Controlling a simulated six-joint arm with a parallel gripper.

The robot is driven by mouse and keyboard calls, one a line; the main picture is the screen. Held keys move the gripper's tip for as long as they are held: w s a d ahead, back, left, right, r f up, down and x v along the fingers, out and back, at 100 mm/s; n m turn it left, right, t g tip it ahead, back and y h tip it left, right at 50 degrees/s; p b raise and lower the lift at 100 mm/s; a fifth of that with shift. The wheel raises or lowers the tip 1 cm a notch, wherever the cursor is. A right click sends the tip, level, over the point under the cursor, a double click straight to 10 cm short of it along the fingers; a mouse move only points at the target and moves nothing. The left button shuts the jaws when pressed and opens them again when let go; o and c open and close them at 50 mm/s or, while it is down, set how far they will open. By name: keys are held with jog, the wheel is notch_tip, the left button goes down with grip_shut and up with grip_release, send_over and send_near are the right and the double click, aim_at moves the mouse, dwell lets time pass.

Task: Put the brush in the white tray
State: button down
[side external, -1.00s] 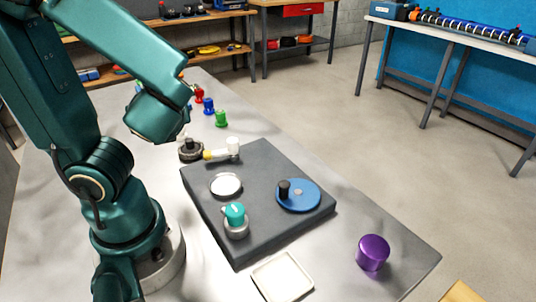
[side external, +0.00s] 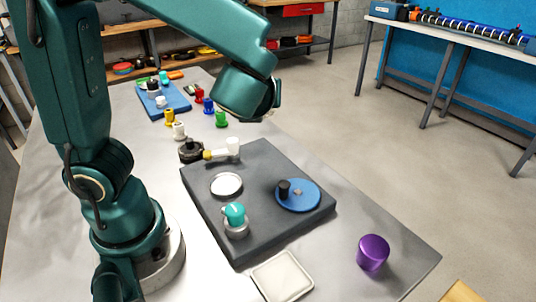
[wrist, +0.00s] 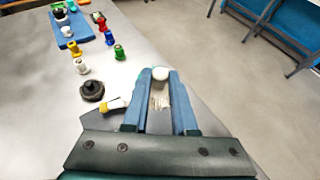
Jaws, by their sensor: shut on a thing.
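In the wrist view the two blue fingers of my gripper (wrist: 162,82) are closed around the brush (wrist: 158,103), of which pale bristles show between them. A whitish round piece lies between the fingertips; I cannot tell whether it is part of the brush. In the side view the wrist is raised above the far end of the dark grey block, and the fingers and the brush are hidden behind it. The square white tray (side external: 283,277) lies on the table at the block's near edge, looks empty and is well away from my gripper.
The dark grey block (side external: 260,228) carries a teal knob (side external: 235,213), a round white dish (side external: 226,185), a blue disc (side external: 298,196) with a black peg, and a white fitting (side external: 232,147). A purple cylinder (side external: 373,252) stands at right. Several coloured spools stand behind.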

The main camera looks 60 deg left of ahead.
jog(key=s+f+n+g+h, duration=0.2)
jog(key=s+f+n+g, duration=0.25)
jog(key=n+g, duration=0.45)
jog(key=s+f+n+g+h, duration=0.1)
jog(key=s+f+n+g, duration=0.2)
jog(key=s+n+g, duration=0.45)
jog(key=n+t+h, duration=0.4)
jog(key=n+h, duration=1.5)
jog(key=n, duration=0.3)
send_over(279, 267)
jog(key=shift+g, duration=0.25)
notch_tip(279, 267, down, 5)
jog(key=shift+f, duration=1.95)
